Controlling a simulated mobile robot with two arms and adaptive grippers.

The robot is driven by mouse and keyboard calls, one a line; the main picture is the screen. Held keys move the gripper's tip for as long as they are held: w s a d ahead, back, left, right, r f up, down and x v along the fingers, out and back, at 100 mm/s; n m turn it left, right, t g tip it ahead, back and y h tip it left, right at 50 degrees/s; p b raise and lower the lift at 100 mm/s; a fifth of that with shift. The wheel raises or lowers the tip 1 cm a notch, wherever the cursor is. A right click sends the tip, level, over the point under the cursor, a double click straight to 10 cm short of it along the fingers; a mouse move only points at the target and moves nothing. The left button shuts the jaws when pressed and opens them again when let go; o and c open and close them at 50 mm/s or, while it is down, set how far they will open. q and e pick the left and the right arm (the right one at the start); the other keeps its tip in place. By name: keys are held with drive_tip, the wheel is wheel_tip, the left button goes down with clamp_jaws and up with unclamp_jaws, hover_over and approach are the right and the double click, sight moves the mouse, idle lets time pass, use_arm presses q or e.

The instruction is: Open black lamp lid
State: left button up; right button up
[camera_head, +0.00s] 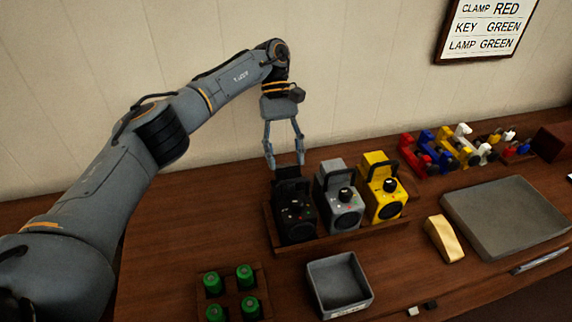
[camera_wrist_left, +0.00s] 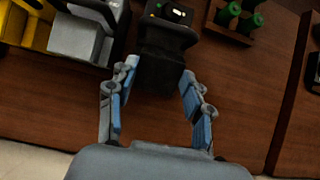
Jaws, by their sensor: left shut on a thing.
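The black lamp (camera_head: 296,222) stands upright at the left end of a wooden rack, beside a grey lamp (camera_head: 342,205) and a yellow lamp (camera_head: 385,198). My left gripper (camera_head: 286,166) reaches down to the rear top of the black lamp. In the left wrist view its two blue-padded fingers (camera_wrist_left: 158,75) are spread around the dark lid part of the black lamp (camera_wrist_left: 165,45), shut on it. The lid blends with the dark body, so its angle is hard to tell. My right gripper is in neither view.
A rack with several green cylinders (camera_head: 258,282) and an empty grey tray (camera_head: 352,303) lie in front. A large grey tray (camera_head: 505,215) and a yellowish block (camera_head: 443,238) are at right. Coloured parts (camera_head: 460,150) stand at the back. A sign (camera_head: 486,28) hangs on the wall.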

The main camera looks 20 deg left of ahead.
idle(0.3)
use_arm(q)
drive_tip(key=o, duration=1.2)
drive_tip(key=shift+c, duration=0.2)
wheel_tip(320, 180, up, 10)
drive_tip(key=shift+c, duration=0.3)
